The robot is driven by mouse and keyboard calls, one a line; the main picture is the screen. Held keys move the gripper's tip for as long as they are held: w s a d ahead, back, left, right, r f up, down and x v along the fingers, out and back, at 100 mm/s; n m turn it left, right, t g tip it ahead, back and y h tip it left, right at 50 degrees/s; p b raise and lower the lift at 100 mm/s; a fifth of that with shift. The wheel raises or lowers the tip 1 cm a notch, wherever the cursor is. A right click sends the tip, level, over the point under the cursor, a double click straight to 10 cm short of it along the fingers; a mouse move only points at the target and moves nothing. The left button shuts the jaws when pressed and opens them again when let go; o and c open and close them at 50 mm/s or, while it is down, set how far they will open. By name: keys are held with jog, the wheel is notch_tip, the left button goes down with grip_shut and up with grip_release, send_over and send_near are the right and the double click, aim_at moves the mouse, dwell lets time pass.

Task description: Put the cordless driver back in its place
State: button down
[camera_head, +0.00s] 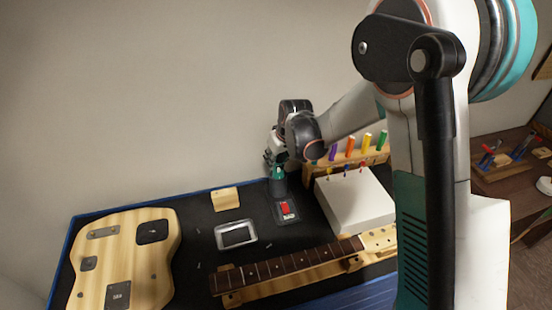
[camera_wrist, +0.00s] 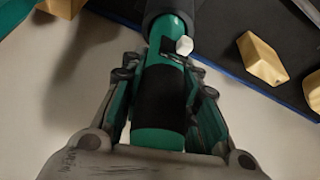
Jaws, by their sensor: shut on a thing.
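The cordless driver (camera_wrist: 160,95) is green with a black grip band and a pale button. It fills the middle of the wrist view, between the two fingers of my gripper (camera_wrist: 163,100), which is shut on it. In the head view the green driver (camera_head: 278,173) hangs below my gripper (camera_head: 275,160), roughly upright over the dark bench mat. A dark cylindrical part shows at its lower end; I cannot tell if this belongs to the driver or to a holder. A dark block with a red patch (camera_head: 285,209) lies just in front of it.
A guitar body (camera_head: 125,255) lies at left and a neck (camera_head: 290,267) in front. A metal tray (camera_head: 236,235) and wooden block (camera_head: 225,198) lie between. A white box (camera_head: 352,202) and rack of coloured handles (camera_head: 350,148) stand close right of the driver.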

jog(key=c, duration=1.2)
grip_release()
jog(key=shift+o, duration=0.2)
jog(key=shift+r, duration=0.1)
jog(key=v, duration=1.1)
jog(key=shift+s+r, duration=0.25)
jog(key=shift+r, duration=0.1)
jog(key=shift+d, duration=0.1)
jog(key=s+d+r+m+t+b, duration=0.1)
jog(key=s+d+r+b, duration=0.2)
jog(key=s, duration=0.5)
jog(key=s+d+r+m+t+b, duration=0.1)
jog(key=s+d+m+b, duration=0.2)
jog(key=s, duration=0.4)
jog(key=s+d+f+h+b, duration=0.1)
jog(key=s+d+f+b, duration=0.1)
jog(key=s, duration=0.5)
jog(key=s+d+f+m+t+h+b, duration=0.1)
jog(key=s+d+f+b, duration=0.1)
jog(key=s+d+f, duration=0.2)
jog(key=s, duration=0.2)
jog(key=shift+s+f, duration=0.25)
jog(key=shift+s, duration=0.15)
